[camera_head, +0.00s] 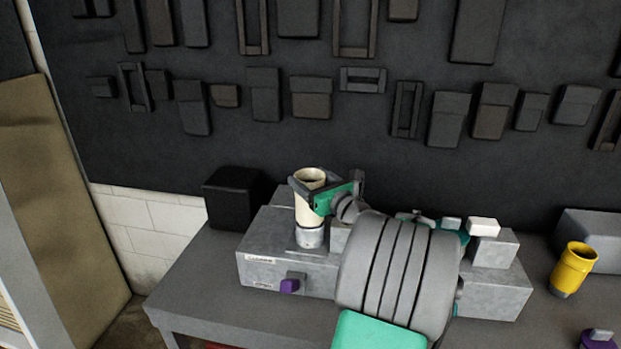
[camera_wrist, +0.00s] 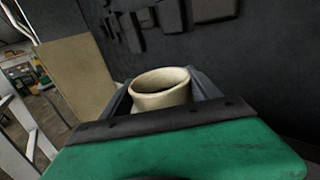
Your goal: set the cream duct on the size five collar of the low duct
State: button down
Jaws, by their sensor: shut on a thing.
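The cream duct (camera_head: 309,209) is an upright, open-topped tube. My gripper (camera_head: 312,184) is shut around its upper part. In the wrist view the duct's open rim (camera_wrist: 161,86) shows between the two dark fingers. Its lower end is at a grey metal collar (camera_head: 310,237) on top of the low duct (camera_head: 262,246), a long galvanized box on the bench. The duct looks in line with the collar; I cannot tell whether it is fully seated. The size mark of this collar is not readable. My arm hides the middle of the low duct.
A black box (camera_head: 232,197) stands behind the low duct's left end. A purple knob (camera_head: 289,286) sticks out of its front. A white block (camera_head: 483,227) is on its right part. A yellow duct (camera_head: 573,269) stands at the right. The bench (camera_head: 205,289) is clear at front left.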

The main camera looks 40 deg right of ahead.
jog(key=shift+f, duration=0.55)
jog(key=shift+c, duration=2.2)
grip_release()
jog(key=shift+f, duration=0.1)
jog(key=s+a+p, duration=0.1)
jog(key=s, duration=1)
jog(key=shift+a, duration=0.3)
